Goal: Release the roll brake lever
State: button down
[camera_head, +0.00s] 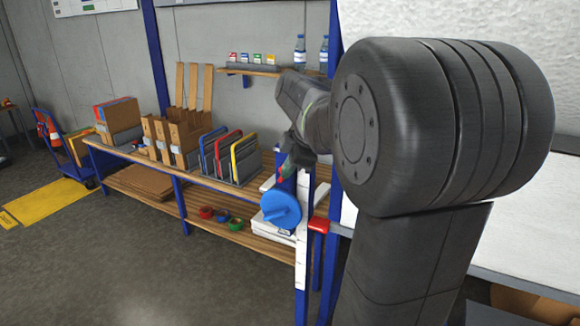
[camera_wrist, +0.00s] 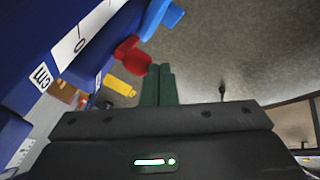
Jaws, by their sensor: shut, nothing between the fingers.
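A red lever-like part (camera_head: 319,226) sits on the right side of a white post with a ruler scale (camera_head: 301,250), beside a blue round knob (camera_head: 281,209). I take the red part for the brake lever. In the wrist view a red part (camera_wrist: 130,53) shows left of the fingertips, with a blue part (camera_wrist: 163,16) above it. My gripper (camera_head: 284,173) hangs above the blue knob in the head view. Its dark green fingers are together and empty in the wrist view (camera_wrist: 158,70). I cannot tell whether they touch the red part.
A wooden bench (camera_head: 130,153) with cardboard boxes and file holders stands behind. Its lower shelf holds coloured tape rolls (camera_head: 221,216). A blue post (camera_head: 335,150) rises by the arm. A blue trolley (camera_head: 62,150) and yellow floor mat (camera_head: 45,203) are at left. The front floor is clear.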

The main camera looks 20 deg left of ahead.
jog(key=shift+h, duration=0.6)
jog(key=a+p, duration=0.1)
jog(key=a, duration=0.1)
jog(key=a+r+p, duration=0.1)
jog(key=a, duration=0.1)
jog(key=shift+w+a+r+p, duration=0.2)
jog(key=shift+a+p, duration=0.05)
jog(key=shift+p, duration=0.05)
jog(key=shift+r, duration=0.15)
jog(key=shift+r+p, duration=0.7)
